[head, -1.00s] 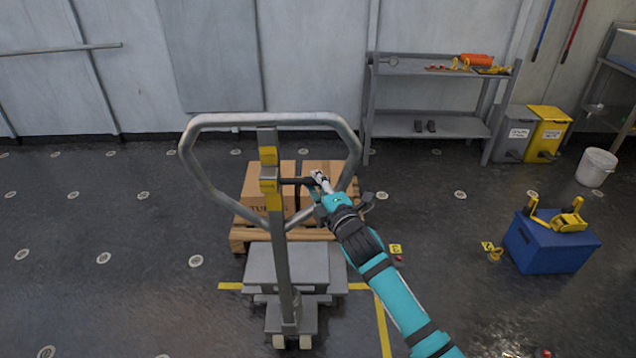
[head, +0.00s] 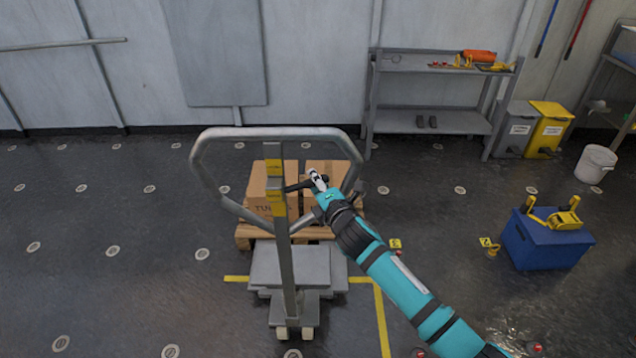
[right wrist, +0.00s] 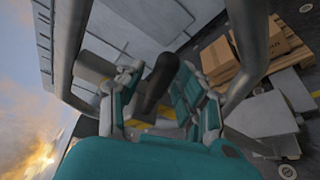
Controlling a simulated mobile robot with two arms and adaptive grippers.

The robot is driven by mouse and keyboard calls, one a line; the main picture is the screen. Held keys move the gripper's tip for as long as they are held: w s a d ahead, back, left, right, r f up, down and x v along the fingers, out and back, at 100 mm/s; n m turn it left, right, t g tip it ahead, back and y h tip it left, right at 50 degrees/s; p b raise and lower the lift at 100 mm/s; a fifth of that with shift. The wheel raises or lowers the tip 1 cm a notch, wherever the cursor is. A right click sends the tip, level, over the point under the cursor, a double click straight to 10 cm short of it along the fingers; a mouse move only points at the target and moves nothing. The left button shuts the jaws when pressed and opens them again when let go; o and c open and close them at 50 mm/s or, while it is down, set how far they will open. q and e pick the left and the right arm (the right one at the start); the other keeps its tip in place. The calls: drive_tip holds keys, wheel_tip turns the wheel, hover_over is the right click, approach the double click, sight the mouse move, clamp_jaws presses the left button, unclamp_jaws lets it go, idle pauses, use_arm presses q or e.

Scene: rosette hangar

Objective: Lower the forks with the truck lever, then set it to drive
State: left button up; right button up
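The pallet truck (head: 287,265) stands upright with its grey loop handle (head: 270,133) towards me. Its dark lever (head: 298,186) sticks out to the right from the post beside yellow labels (head: 275,182), its outer end slightly raised. My right gripper (head: 318,181) is at the lever's outer end, inside the loop. In the right wrist view, the lever's dark grip (right wrist: 160,82) lies between the two fingers of my right gripper (right wrist: 158,92). They look open around it, with a gap on the left; contact on the right is unclear. My left gripper is not in view.
A wooden pallet (head: 250,232) with cardboard boxes (head: 265,205) stands beyond the post. Yellow floor lines (head: 381,320) run beside the truck. A blue box (head: 547,243) is at right, near a white bucket (head: 595,165). A grey shelf (head: 430,120) stands by the wall.

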drive_tip(key=shift+o, duration=0.3)
drive_tip(key=v, duration=1.2)
